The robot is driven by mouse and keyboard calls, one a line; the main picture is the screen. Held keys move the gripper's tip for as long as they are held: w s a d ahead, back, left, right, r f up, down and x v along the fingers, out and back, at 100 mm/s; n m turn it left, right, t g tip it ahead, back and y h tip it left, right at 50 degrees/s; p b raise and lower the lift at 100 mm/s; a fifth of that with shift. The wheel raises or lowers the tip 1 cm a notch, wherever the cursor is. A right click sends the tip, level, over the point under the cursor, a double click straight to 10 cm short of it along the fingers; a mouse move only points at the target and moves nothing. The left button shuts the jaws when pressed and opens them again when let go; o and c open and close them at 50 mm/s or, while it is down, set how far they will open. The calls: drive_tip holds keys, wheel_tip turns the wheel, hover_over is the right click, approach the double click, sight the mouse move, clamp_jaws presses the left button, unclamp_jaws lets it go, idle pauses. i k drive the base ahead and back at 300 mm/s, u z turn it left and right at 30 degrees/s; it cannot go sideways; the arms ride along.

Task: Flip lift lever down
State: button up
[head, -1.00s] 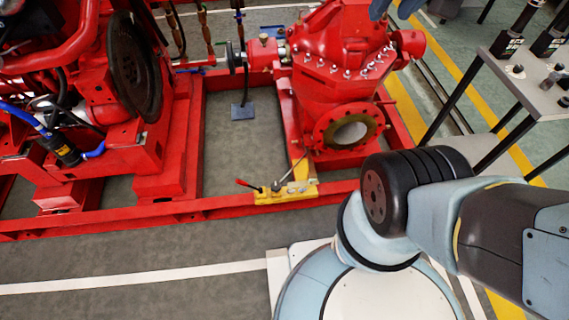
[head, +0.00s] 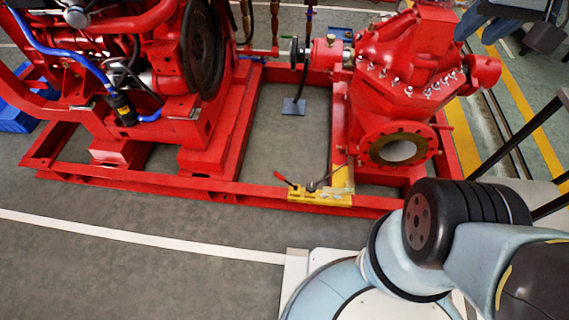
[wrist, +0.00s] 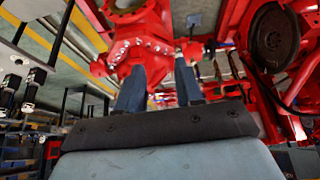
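A yellow bracket (head: 325,197) sits on the front rail of the red frame, with a thin lever (head: 298,184) on it. The lever has a red grip (head: 280,176) and slants up to the left from its pivot. I take this as the lift lever; no label shows. In the wrist view my gripper (wrist: 159,64) has two blue-grey fingers spread apart, with nothing seen between them. The red pump (wrist: 140,40) lies beyond them. A blue-grey part at the upper right of the head view may be a finger; my gripper is well away from the lever.
The red pump (head: 405,90) stands right of the bracket, and the engine flywheel (head: 203,50) is to the left. The red frame rail (head: 180,184) runs along the front. Grey floor (head: 120,260) in front is clear. Dark table legs (head: 520,140) stand at right.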

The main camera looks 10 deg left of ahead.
sight(276, 173)
drive_tip(key=u, duration=0.85)
drive_tip(key=i, duration=0.1)
drive_tip(key=z, duration=2.95)
drive_tip(key=k, duration=1.4)
drive_tip(key=u, duration=3.95)
drive_tip(key=k, duration=0.1)
drive_tip(key=z, duration=1.85)
